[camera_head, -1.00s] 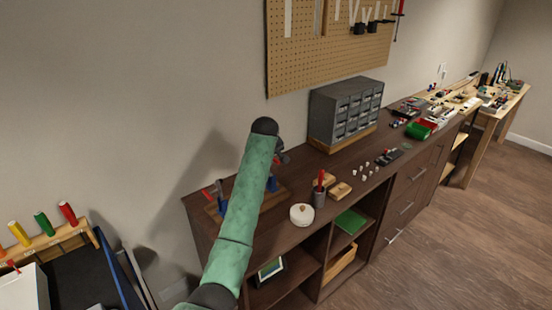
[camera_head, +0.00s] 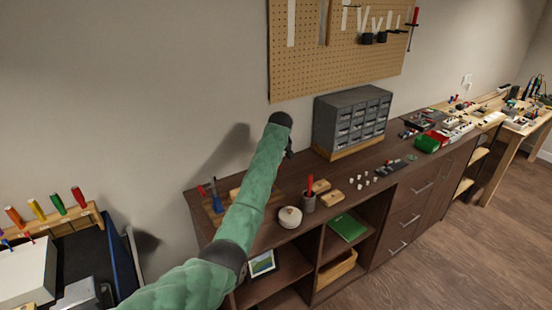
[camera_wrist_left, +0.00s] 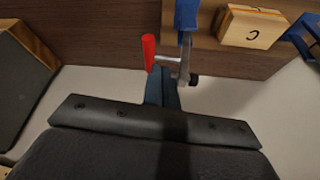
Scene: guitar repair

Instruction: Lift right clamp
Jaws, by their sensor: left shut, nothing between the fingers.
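The right clamp, with a blue body (camera_wrist_left: 186,15), a red handle (camera_wrist_left: 148,52) and a metal screw, shows close up in the left wrist view. My left gripper (camera_wrist_left: 162,88) is shut and empty, its fingertips just by the screw between handle and body; I cannot tell whether they touch it. In the head view my green arm hides this clamp, and only a dark bit of the left gripper (camera_head: 289,152) shows past the wrist. The other clamp (camera_head: 216,203), blue with a red handle, stands at the cabinet's left end. My right gripper is out of view.
A wooden block (camera_wrist_left: 250,27) sits between the clamps. A grey drawer unit (camera_head: 352,122) stands against the wall on the dark cabinet.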

